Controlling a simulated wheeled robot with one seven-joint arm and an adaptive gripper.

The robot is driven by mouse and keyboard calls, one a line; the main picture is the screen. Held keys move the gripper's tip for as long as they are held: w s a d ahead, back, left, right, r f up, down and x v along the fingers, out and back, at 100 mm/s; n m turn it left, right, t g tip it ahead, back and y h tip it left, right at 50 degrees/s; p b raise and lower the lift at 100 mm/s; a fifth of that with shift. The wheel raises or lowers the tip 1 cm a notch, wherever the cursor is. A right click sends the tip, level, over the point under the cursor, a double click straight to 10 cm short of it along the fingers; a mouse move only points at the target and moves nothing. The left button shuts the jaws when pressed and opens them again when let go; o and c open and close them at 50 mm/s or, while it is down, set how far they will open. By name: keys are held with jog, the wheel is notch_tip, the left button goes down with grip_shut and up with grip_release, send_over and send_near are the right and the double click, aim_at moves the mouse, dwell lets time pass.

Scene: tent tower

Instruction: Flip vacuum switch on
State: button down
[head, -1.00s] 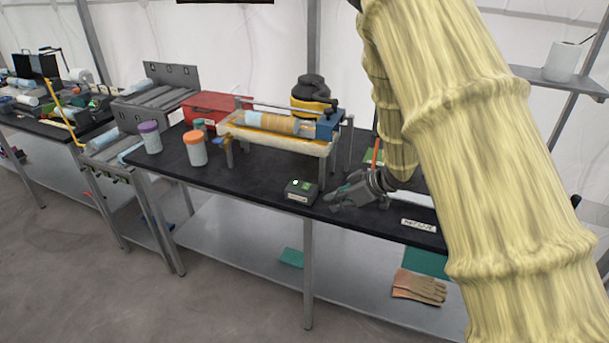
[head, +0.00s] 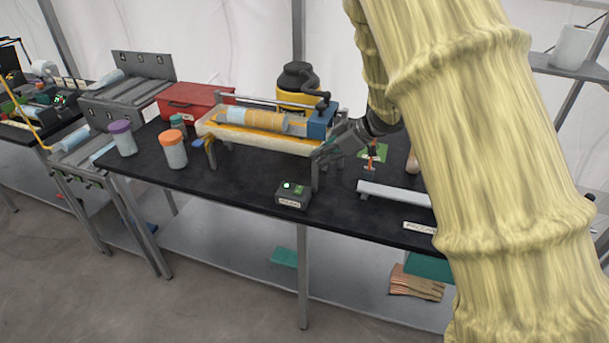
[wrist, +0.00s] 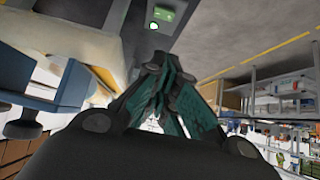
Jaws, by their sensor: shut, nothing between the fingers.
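A small dark switch box (head: 292,195) with a label, a green panel and a bright round light stands near the front edge of the black table. The box also shows at the top of the wrist view (wrist: 166,14), beyond my fingertips. I cannot read the switch position. My gripper (head: 322,158) is shut and empty, above the table behind and right of the box, close to the blue end block. In the wrist view my closed fingers (wrist: 155,66) point toward the box and are apart from it. A yellow and black canister (head: 296,98) stands at the back.
A trough with a roller (head: 262,121) and a blue end block (head: 321,121) lies left of my gripper. Orange-lidded (head: 173,153) and purple-lidded jars (head: 124,142) stand left. A red case (head: 190,104) sits behind. A white bar (head: 394,194) lies right. Table around the box is clear.

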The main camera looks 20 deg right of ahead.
jog(key=p, duration=0.3)
send_over(299, 191)
notch_tip(299, 191, down, 6)
jog(key=shift+s+d+f, duration=0.15)
jog(key=shift+f, duration=0.1)
notch_tip(299, 191, down, 3)
jog(key=shift+r+p, duration=0.15)
jog(key=shift+p, duration=0.25)
jog(key=shift+f, duration=0.85)
